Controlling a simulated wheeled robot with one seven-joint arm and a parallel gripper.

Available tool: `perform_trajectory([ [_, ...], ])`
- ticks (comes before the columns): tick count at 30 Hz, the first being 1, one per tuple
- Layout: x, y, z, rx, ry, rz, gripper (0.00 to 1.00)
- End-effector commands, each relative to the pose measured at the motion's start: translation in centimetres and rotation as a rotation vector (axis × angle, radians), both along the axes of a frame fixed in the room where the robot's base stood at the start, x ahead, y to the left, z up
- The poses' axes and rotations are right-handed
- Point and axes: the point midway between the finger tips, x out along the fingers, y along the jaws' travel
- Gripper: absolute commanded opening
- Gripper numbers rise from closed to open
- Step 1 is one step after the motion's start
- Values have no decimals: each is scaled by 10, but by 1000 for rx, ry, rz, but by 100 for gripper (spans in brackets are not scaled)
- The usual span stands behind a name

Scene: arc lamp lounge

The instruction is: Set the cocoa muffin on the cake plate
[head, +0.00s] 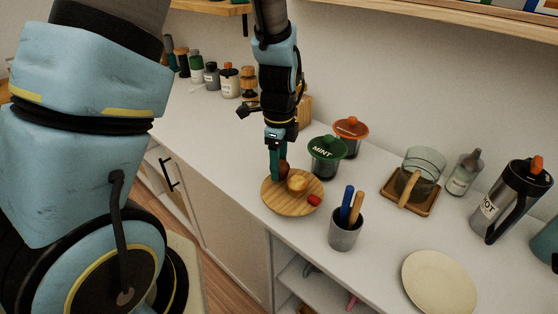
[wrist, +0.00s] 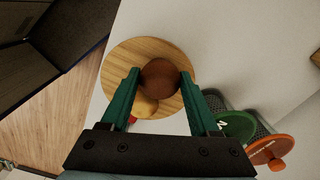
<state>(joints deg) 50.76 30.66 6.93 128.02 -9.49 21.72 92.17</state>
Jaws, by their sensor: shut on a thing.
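The cocoa muffin (wrist: 159,78), dark brown and round, sits between the two green fingers of my gripper (wrist: 158,84) in the wrist view. In the head view my gripper (head: 279,170) is shut on it over the back left of a round wooden board (head: 275,202); the muffin (head: 285,168) is partly hidden by the fingers. I cannot tell whether it touches the board. A cream round plate (head: 440,285), likely the cake plate, lies empty at the front right of the counter.
On the board are a yellow muffin (head: 297,183) and a small red item (head: 314,200). A grey cup with utensils (head: 344,236) stands between board and plate. Behind are a green-lidded mint jar (head: 327,150), an orange-lidded jar (head: 351,128), a glass on a wooden tray and a dark flask (head: 514,200).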

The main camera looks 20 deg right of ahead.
Motion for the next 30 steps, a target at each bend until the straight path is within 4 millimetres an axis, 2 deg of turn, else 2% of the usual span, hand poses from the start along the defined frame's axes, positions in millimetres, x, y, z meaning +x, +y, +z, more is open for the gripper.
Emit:
perform_trajectory([
  [3,0,0,-6,-1,-1,0,0],
  [16,0,0,-6,0,0,1,0],
  [30,0,0,-15,0,0,1,0],
])
